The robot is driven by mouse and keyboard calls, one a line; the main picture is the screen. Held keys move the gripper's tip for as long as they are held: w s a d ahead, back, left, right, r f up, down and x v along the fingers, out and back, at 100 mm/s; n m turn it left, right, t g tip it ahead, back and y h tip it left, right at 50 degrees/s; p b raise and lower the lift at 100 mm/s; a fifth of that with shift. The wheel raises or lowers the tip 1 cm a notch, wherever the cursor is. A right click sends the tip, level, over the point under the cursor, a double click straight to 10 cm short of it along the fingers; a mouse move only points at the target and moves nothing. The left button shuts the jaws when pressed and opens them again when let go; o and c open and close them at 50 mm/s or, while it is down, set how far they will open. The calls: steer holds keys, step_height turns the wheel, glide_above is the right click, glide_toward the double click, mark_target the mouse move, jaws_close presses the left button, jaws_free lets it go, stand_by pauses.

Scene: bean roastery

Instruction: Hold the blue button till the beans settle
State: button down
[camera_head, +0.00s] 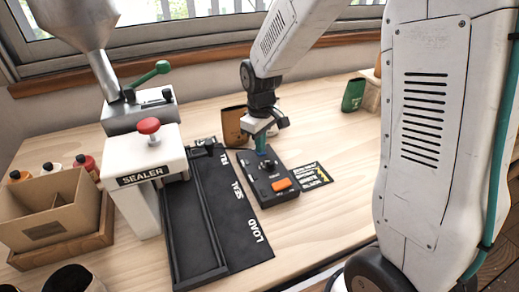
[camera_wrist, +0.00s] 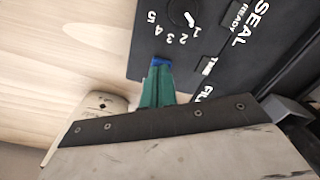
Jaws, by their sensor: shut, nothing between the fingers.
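The blue button (camera_wrist: 161,62) sits at the edge of a dark control box (camera_head: 262,183). In the wrist view only a strip of the button shows past the green fingertips. My gripper (camera_wrist: 158,85) is shut and empty, pointing down with its tips at the button; it appears to touch it, but I cannot tell how far the button is pressed. In the head view my gripper (camera_head: 262,147) stands over the far end of the box. The box also carries a black dial (camera_wrist: 182,13) with numbers around it and an orange button (camera_head: 282,184). No beans are visible.
A white sealer (camera_head: 150,165) with a red knob stands left of the box, beside a black mat (camera_head: 235,215) marked LOAD. A brown pouch (camera_head: 234,126) stands behind the box. A cardboard box (camera_head: 50,212) is at far left. The table's right side is mostly clear.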

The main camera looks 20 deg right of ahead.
stand_by(0.3)
steer(key=shift+r, duration=3)
steer(key=s, duration=0.1)
steer(key=s+m, duration=0.1)
steer(key=s+g, duration=0.1)
steer(key=shift+d+f, duration=0.1)
steer(key=shift+f, duration=0.2)
steer(key=s+d+r+m+t, duration=0.1)
steer(key=s+r, duration=0.4)
steer(key=s, duration=0.7)
steer(key=s+d+r+m+t, duration=0.1)
steer(key=s+r+m, duration=0.3)
steer(key=s, duration=0.8)
steer(key=shift+d+r, duration=0.4)
steer(key=shift+r, duration=0.8)
